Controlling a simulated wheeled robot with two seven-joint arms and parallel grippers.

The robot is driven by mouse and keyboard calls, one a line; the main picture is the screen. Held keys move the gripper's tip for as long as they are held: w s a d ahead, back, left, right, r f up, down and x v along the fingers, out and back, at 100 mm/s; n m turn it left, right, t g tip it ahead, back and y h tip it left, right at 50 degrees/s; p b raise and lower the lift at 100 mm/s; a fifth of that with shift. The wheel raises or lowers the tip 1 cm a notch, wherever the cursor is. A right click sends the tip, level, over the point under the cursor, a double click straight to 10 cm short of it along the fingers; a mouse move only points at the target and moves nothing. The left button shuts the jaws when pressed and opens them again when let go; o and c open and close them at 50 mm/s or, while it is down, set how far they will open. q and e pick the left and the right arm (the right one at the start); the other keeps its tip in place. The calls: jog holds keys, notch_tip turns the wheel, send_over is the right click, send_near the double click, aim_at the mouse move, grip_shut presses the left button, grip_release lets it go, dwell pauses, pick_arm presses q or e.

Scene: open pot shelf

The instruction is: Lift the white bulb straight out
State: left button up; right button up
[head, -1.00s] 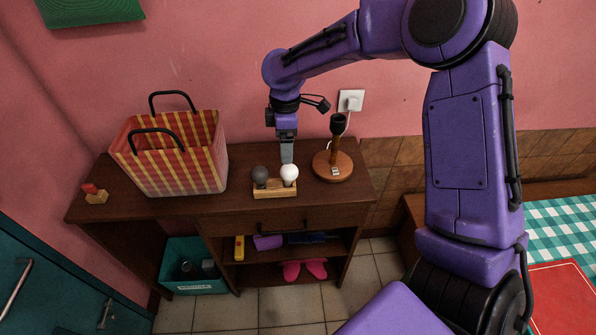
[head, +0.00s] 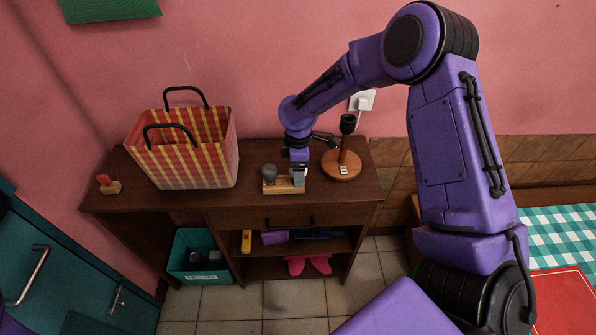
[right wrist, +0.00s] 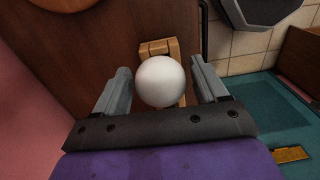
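The white bulb (right wrist: 161,82) stands in the wooden holder (head: 284,187), which is on the desk. In the right wrist view the bulb sits between the two fingers of my right gripper (right wrist: 162,92), with a visible gap on each side. The gripper is open and lowered around the bulb. In the head view my right gripper (head: 299,176) hides most of the bulb. A dark grey bulb (head: 269,172) stands in the left part of the same holder. My left gripper is not in view.
A lamp base with an empty socket (head: 342,162) stands just right of the gripper, near a wall outlet (head: 362,100). A striped basket (head: 185,155) stands at left on the desk. A teal bin (head: 199,258) is below. The desk's front strip is clear.

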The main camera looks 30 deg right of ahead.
jog(key=c, duration=0.5)
